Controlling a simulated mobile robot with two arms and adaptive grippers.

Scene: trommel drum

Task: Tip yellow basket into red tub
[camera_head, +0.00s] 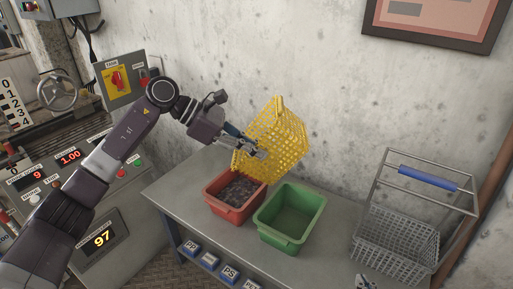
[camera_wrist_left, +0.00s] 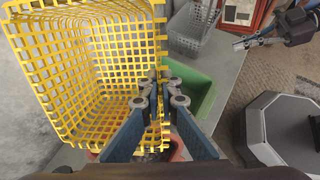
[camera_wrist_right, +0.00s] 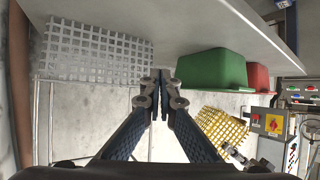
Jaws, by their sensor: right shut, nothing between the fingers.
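The yellow mesh basket (camera_head: 275,138) is tilted in the air above the back of the red tub (camera_head: 231,214). My left gripper (camera_head: 262,152) is shut on the basket's wall. In the left wrist view the basket (camera_wrist_left: 85,75) shows an open mesh inside with nothing visible in it, and my left fingertips (camera_wrist_left: 166,76) pinch its edge. The red tub stands on the bench with dark grey loose pieces (camera_head: 240,190) inside. My right gripper (camera_head: 364,281) is at the bottom edge of the head view, and its fingers (camera_wrist_right: 160,78) are shut and empty in the right wrist view.
A green tub (camera_head: 290,218), empty, stands right of the red tub on the grey bench (camera_head: 172,193). A grey wire basket (camera_head: 398,246) with a blue-gripped handle (camera_head: 428,178) is at the right. Control panels with displays (camera_head: 100,238) are at the left. The concrete wall is close behind.

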